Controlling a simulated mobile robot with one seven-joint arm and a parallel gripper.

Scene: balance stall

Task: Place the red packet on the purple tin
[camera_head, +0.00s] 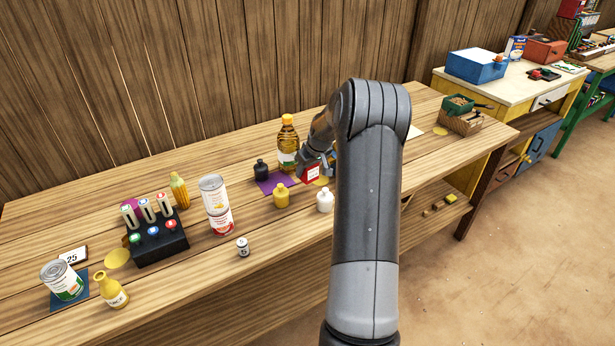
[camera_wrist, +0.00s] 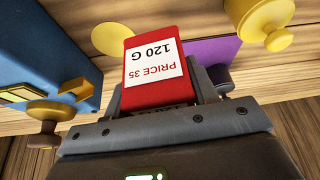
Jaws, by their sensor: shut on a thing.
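The red packet (camera_head: 311,174) is between the jaws of my gripper (camera_head: 316,166), above the right-hand part of the wooden table. In the wrist view the red packet (camera_wrist: 155,72) shows a white label reading "PRICE 35, 120 G", upside down in the picture. My gripper (camera_wrist: 150,115) is shut on its lower part there. I cannot make out a purple tin in either view. A flat purple mat (camera_head: 266,186) lies left of the packet, and purple (camera_wrist: 212,50) also shows behind the packet in the wrist view. My arm hides part of the table.
Stacked cans (camera_head: 217,205) and a black rack (camera_head: 160,245) are farther left. In the wrist view a blue object (camera_wrist: 50,55) is close at left.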

